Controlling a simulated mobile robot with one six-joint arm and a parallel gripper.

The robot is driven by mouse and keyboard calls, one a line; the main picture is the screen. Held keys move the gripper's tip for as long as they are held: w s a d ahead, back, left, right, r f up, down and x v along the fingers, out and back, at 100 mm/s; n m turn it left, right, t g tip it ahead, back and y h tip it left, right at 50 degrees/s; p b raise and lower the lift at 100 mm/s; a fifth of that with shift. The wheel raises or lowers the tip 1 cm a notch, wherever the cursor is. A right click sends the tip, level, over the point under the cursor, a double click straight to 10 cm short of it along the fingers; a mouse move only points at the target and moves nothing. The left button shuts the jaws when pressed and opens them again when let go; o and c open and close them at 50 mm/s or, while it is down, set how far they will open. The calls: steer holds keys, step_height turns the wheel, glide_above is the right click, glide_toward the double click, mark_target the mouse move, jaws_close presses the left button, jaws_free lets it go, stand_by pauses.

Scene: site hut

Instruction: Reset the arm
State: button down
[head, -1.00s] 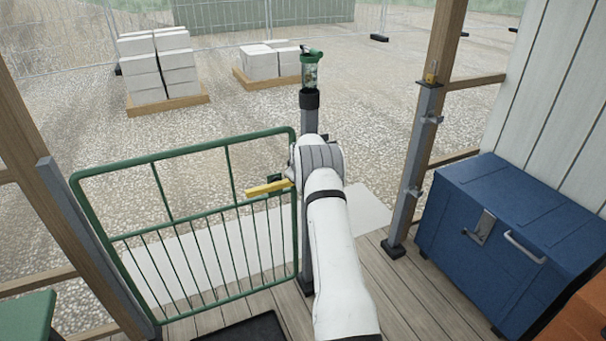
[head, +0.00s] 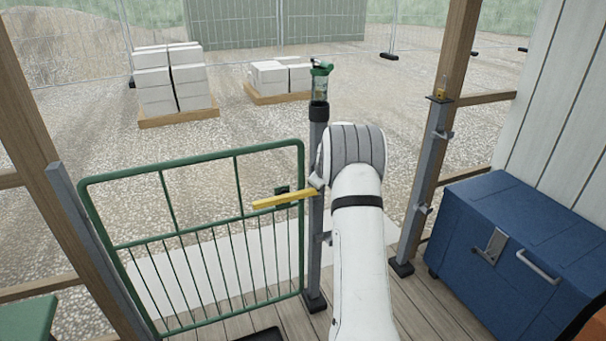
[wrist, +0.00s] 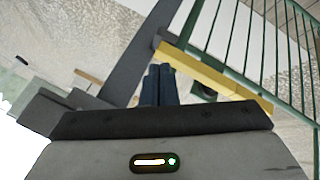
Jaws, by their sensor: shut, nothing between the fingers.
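My white arm rises through the right of the middle in the head view, ending at a grey ribbed joint. My gripper is hidden there, but its dark fingers show in the wrist view (wrist: 157,82), together and empty. The yellow handle (head: 285,201) is on the green barred gate (head: 190,157), and it also shows in the wrist view (wrist: 212,74), just right of the fingers in the picture. The fingers do not appear to hold it. The gate's right edge stands beside a grey post (head: 317,150) with a green-topped clear container (head: 320,82).
A blue chest (head: 510,245) stands on the decking at right, near a second grey post (head: 425,180) and a timber post. Pallets of pale blocks (head: 172,85) stand on gravel beyond the gate. A green surface (head: 27,318) shows at lower left.

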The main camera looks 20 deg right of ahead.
steer(key=s+a+r+m+g+y, duration=0.2)
steer(key=s+a+r, duration=1.3)
steer(key=s+a, duration=0.4)
steer(key=s+a+m+g, duration=0.1)
steer(key=s+a, duration=0.4)
steer(key=s, duration=0.8)
steer(key=s+a+m+g+p, duration=0.1)
steer(key=s+a, duration=0.4)
steer(key=s, duration=0.7)
steer(key=shift+s+a+m, duration=0.35)
steer(key=shift+s+m, duration=0.05)
steer(key=shift+m, duration=0.2)
